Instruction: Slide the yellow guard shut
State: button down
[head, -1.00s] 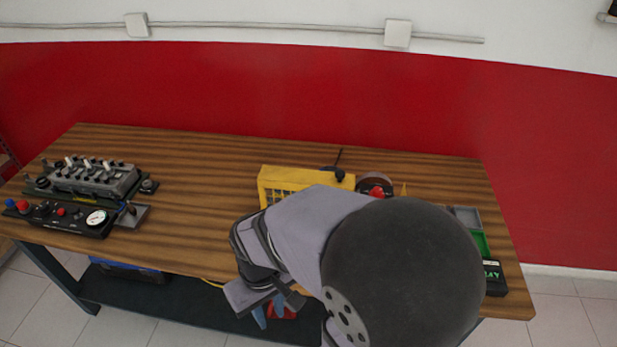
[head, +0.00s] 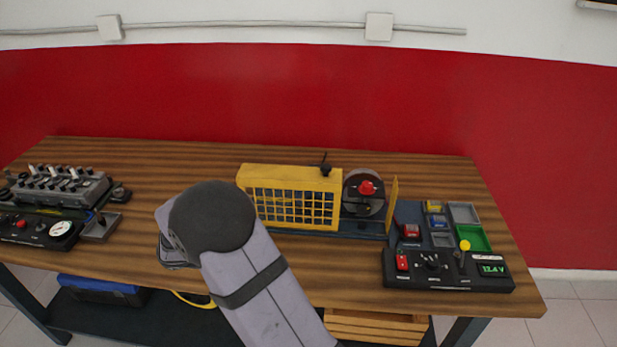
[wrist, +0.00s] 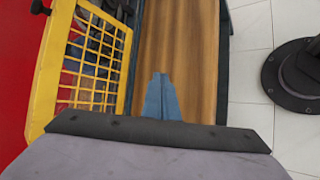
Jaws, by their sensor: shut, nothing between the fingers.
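The yellow guard (head: 290,197) is a mesh cover on the bench trainer, standing left of a dark round rotor with a red hub (head: 367,188). The rotor is uncovered, between the guard and an upright yellow end plate (head: 392,205). A black knob (head: 325,170) sits at the top right of the guard. In the wrist view the guard (wrist: 85,60) fills the left side, with the knob (wrist: 39,8) at the upper left. My gripper (wrist: 160,78) has its blue fingers together and empty, over the wood beside the guard. In the head view my arm hides the fingers.
A black control panel (head: 447,270) and sorting trays (head: 465,213) stand to the right. An engine block (head: 60,190) and a gauge panel (head: 45,228) stand at the left. Bare wooden bench (head: 180,170) lies left of the guard. A slatted wooden drawer (head: 375,328) shows under the front edge.

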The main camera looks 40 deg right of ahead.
aim_at(309, 181)
jog(key=w+d+r+m+t+h, duration=0.1)
jog(key=w+d+r+m+h, duration=0.1)
jog(key=r, duration=0.6)
jog(key=w+d+r+m+t+h, duration=0.1)
jog(key=w+d+r+m+h, duration=0.2)
jog(key=r, duration=0.5)
jog(key=shift+w+m+t+h, duration=0.3)
jog(key=shift+w+m+h, duration=0.1)
jog(key=shift+w+h, duration=0.4)
jog(key=shift+w+d+r, duration=0.1)
jog(key=shift+d, duration=0.1)
jog(key=d+p, duration=0.2)
jog(key=d, duration=0.2)
jog(key=d+f+p, duration=0.1)
jog(key=d+p, duration=0.1)
jog(key=d, duration=0.2)
jog(key=d+p, duration=0.2)
jog(key=d, duration=0.1)
jog(key=shift+d+f, duration=0.25)
jog(key=shift+d, duration=0.15)
jog(key=shift+s+d+f+p, duration=0.3)
jog(key=shift+s+d+p, duration=0.05)
jog(key=shift+d+p, duration=0.15)
